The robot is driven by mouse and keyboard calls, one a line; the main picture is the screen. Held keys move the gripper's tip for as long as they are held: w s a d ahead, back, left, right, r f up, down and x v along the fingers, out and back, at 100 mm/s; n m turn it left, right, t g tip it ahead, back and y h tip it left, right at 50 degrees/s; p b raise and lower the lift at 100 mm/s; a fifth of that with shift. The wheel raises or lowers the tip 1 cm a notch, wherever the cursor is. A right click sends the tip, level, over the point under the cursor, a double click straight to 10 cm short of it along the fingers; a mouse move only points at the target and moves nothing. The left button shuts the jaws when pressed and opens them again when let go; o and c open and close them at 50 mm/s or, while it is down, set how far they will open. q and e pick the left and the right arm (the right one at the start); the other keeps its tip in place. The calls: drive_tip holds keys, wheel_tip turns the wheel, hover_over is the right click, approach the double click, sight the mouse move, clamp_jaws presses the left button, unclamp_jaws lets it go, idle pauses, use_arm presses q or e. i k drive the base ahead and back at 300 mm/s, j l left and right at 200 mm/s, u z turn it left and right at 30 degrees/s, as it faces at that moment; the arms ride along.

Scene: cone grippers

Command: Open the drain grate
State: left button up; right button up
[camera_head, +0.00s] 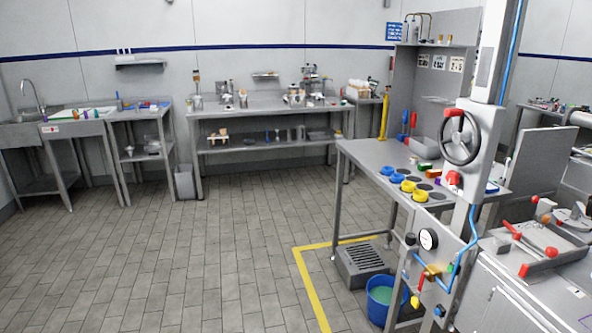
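The drain grate (363,257) is a dark grey slotted metal panel. It lies across the top of a low grey metal box (372,280) on the floor, under the right-hand steel workbench. It appears closed. Whether it has a handle or hinge is too small to tell. The bench top above and a bench leg stand close around it. Neither of my grippers shows in this view.
A blue bucket (382,298) with green contents stands just in front of the drain box. Yellow floor tape (312,290) runs left of it. The bench (365,152) carries blue and yellow rings. A panel with a handwheel (460,138) stands right. The tiled floor (180,265) left is clear.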

sight(360, 258)
drive_tip(key=i, duration=1.75)
